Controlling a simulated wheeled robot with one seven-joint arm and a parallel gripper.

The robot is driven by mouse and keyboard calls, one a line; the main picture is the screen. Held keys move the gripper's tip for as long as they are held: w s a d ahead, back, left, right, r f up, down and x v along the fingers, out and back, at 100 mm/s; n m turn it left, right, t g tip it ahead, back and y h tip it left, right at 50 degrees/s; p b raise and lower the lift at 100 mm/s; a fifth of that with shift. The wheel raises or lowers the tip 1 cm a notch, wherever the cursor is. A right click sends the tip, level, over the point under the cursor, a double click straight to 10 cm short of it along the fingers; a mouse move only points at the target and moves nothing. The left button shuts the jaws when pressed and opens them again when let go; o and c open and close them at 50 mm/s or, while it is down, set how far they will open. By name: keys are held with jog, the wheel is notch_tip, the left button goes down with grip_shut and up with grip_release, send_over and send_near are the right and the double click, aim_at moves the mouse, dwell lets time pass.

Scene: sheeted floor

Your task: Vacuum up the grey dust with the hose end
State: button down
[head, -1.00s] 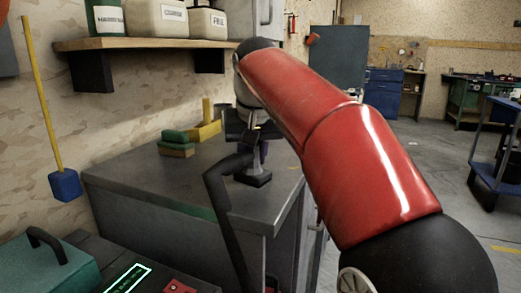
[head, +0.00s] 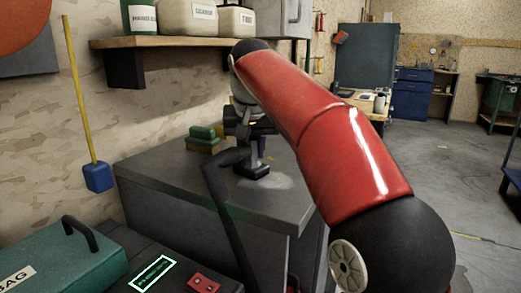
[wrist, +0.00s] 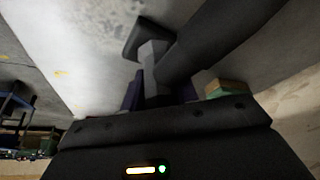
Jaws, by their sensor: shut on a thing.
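My gripper (head: 250,128) is shut on the hose end (head: 252,170), a dark nozzle with a flat foot, above the grey worktop (head: 150,172). In the wrist view the fingers (wrist: 158,92) stand either side of the hose end's grey neck (wrist: 152,58). The black hose (head: 222,195) bends away and hangs over the worktop's front. A pale patch of grey dust (head: 286,181) lies on the worktop just right of the foot. I cannot tell whether the foot touches the surface or covers some dust.
Green and brown sponge-like blocks (head: 203,137) lie left of my gripper. A shelf (head: 165,39) with containers hangs above. A teal case (head: 55,262) and a dark unit with a lit display (head: 153,273) stand in front. Open floor (head: 440,190) lies to the right.

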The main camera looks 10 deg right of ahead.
jog(key=shift+w+a+f, duration=0.15)
jog(key=shift+w+a, duration=0.15)
jog(key=shift+a, duration=0.05)
jog(key=shift+s+a, duration=0.55)
jog(key=shift+s, duration=0.2)
jog(key=shift+s+d+b, duration=0.5)
jog(key=shift+s+d, duration=0.6)
jog(key=shift+d, duration=0.45)
jog(key=shift+s+d+b, duration=0.55)
jog(key=shift+s+d, duration=0.6)
jog(key=shift+d, duration=0.4)
jog(key=shift+s+d+b, duration=0.5)
jog(key=shift+s+d, duration=0.6)
jog(key=shift+d, duration=0.45)
jog(key=shift+s+a, duration=0.5)
jog(key=shift+s, duration=0.15)
jog(key=shift+w+a+r+p, duration=0.15)
jog(key=shift+w+a+p, duration=0.65)
jog(key=shift+a, duration=0.3)
jog(key=shift+w+a+r+p, duration=0.1)
jog(key=shift+w+a+p, duration=0.65)
jog(key=shift+a, duration=0.3)
jog(key=shift+w+a+f, duration=0.1)
jog(key=shift+w+a, duration=0.5)
jog(key=shift+a, duration=0.2)
jog(key=shift+w+a, duration=0.55)
jog(key=shift+a, duration=0.3)
jog(key=shift+w+a+f, duration=0.1)
jog(key=shift+w+a, duration=0.5)
jog(key=shift+a, duration=0.2)
